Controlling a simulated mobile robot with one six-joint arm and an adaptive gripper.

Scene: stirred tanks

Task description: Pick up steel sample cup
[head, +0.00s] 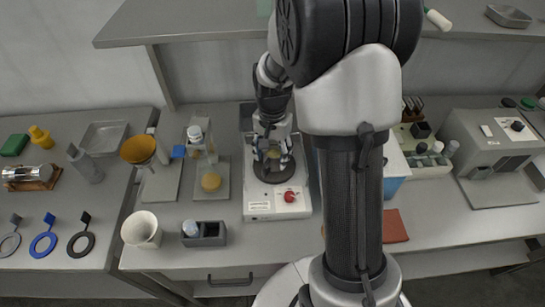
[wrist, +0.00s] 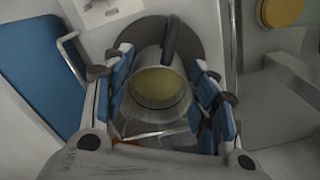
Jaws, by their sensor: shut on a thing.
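The steel sample cup (wrist: 158,86) is between the two blue-padded fingers of my gripper (wrist: 168,108) in the wrist view. The cup is round and shiny, with a yellowish content or inside showing through its open top. My gripper is shut on it. In the head view my gripper (head: 271,150) points down over the dark round plate of a bench device (head: 257,208) with a red knob. The cup is mostly hidden by the fingers there. I cannot tell whether the cup touches the plate.
A cream beaker (head: 142,230) and a dark two-slot holder (head: 211,234) stand at the front left. A blue-sided box (head: 394,172) is close on the right. A shelf (head: 200,27) runs above the back.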

